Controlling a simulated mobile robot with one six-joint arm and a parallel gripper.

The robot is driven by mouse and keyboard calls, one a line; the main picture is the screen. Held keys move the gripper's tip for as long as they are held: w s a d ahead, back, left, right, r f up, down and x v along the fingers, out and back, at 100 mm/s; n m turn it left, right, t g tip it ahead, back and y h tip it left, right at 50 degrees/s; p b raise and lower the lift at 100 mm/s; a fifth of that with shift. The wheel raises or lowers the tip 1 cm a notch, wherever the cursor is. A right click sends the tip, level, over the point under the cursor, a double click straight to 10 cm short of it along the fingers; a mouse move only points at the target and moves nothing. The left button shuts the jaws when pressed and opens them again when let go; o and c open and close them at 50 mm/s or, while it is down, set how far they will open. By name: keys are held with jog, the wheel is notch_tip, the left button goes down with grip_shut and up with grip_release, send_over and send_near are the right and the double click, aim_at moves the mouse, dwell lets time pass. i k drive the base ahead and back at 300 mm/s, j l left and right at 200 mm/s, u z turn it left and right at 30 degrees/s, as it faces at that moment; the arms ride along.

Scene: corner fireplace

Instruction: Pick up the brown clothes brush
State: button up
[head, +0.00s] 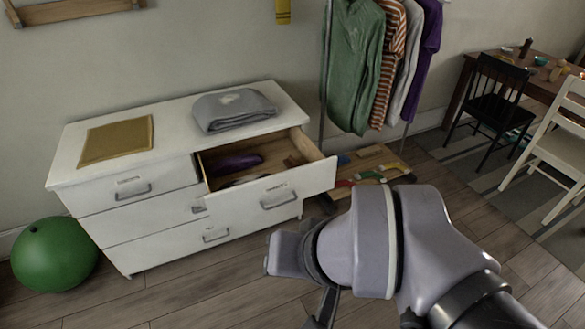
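A small brown object (294,160), which looks like the brown clothes brush, lies in the right part of the open top-right drawer (280,195). It is small and partly in shadow, so its shape is not clear. A purple item (233,162) lies to its left in the same drawer, and a dark thing is partly hidden behind the drawer front. My gripper (322,310) is at the bottom edge of the head view, in front of the dresser and apart from it. It is mostly hidden by my arm and cut off by the frame.
The white dresser (180,110) has a folded grey cloth (233,109) and a mustard mat (116,140) on top. A green ball (54,254) stands left. Hanging clothes (355,60) and a low wooden rack (372,163) are to the right. Floor in front is clear.

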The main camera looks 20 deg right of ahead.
aim_at(290, 163)
jog(key=i+l, duration=0.5)
jog(key=i, duration=0.15)
jog(key=i+l, duration=0.45)
jog(key=i, duration=0.2)
jog(key=i+l+u, duration=0.1)
jog(key=i+l, duration=0.35)
jog(key=i, duration=0.2)
